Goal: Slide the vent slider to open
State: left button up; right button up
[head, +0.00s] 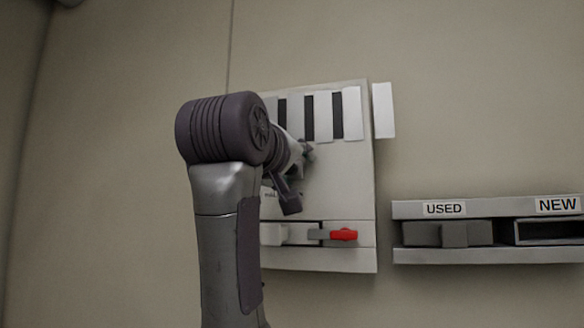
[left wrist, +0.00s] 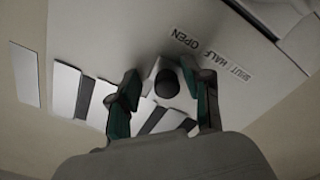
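The vent panel (head: 345,190) is a pale plate on the wall, with white slats and dark slots (head: 309,117) along its top. A white strip (head: 383,110) juts past its upper right edge. In the left wrist view, a dark round knob (left wrist: 167,83) on a pale block is the slider handle. The label OPEN, HALF, SHUT (left wrist: 212,58) is printed beside it. My left gripper (head: 297,178) is at the panel, below the slats. In the left wrist view its two fingers stand apart on either side of the knob; contact is unclear. My right gripper is out of view.
A red handle (head: 343,234) on a grey piece sits in the panel's lower strip. To the right is a wall-mounted holder (head: 490,256) labelled USED and NEW, with a grey block (head: 467,234) in the USED side. My left arm hides the panel's left part.

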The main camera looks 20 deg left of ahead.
pick_arm(q)
jog(key=shift+s+a, duration=0.15)
jog(key=s, duration=0.7)
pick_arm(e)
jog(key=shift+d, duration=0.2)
pick_arm(q)
jog(key=shift+s, duration=0.1)
